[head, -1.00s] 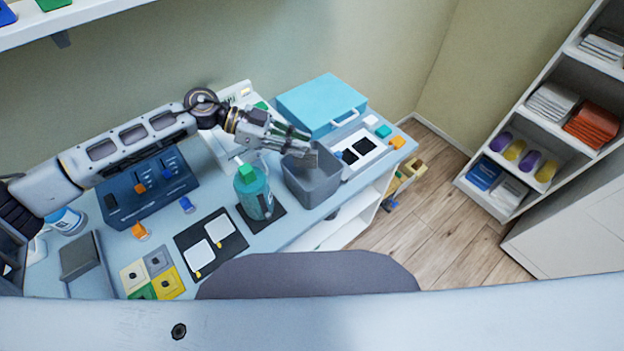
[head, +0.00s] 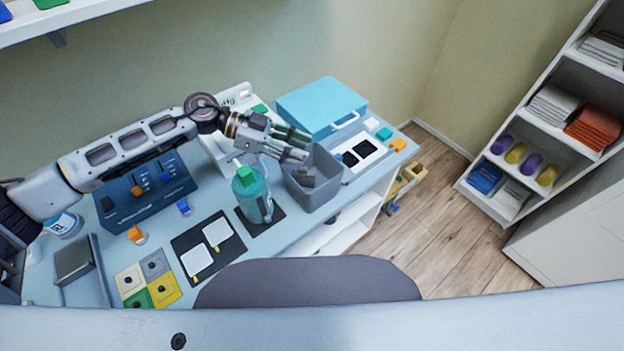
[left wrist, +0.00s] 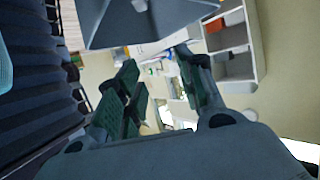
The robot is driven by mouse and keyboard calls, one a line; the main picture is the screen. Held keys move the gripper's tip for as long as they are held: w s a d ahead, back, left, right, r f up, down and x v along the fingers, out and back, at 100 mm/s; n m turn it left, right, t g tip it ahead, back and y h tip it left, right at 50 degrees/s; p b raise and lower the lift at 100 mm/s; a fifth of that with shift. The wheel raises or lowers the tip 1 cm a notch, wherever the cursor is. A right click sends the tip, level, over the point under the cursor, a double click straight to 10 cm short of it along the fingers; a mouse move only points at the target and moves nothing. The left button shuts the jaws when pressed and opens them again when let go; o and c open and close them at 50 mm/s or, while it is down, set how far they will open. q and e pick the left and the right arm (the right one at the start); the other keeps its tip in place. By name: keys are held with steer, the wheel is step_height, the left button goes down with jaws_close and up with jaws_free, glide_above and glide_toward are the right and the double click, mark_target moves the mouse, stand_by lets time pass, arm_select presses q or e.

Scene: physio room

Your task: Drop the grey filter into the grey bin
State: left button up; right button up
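The grey bin (head: 318,191) stands on the desk, right of a teal bottle. A small dark grey piece, which looks like the grey filter (head: 306,180), is inside the bin's opening, below my fingertips and apart from them. My left gripper (head: 297,147) is over the bin's back left rim, its fingers apart and empty. In the left wrist view the open fingers (left wrist: 160,85) show a gap with nothing between them, and the bin (left wrist: 115,28) is at the top. My right gripper is not in view.
The teal bottle (head: 252,196) with a green cap stands close to the bin's left. A turquoise case (head: 320,104) lies behind it. A white tray with dark pads (head: 360,150) is to the right. A grey chair back (head: 308,283) is in front.

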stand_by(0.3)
arm_select(q)
steer(key=v, duration=1.2)
steer(key=shift+r, duration=0.2)
stand_by(0.8)
step_height(320, 180, up, 9)
steer(key=p, duration=0.9)
steer(key=shift+r+p, duration=0.35)
steer(key=shift+p, duration=0.2)
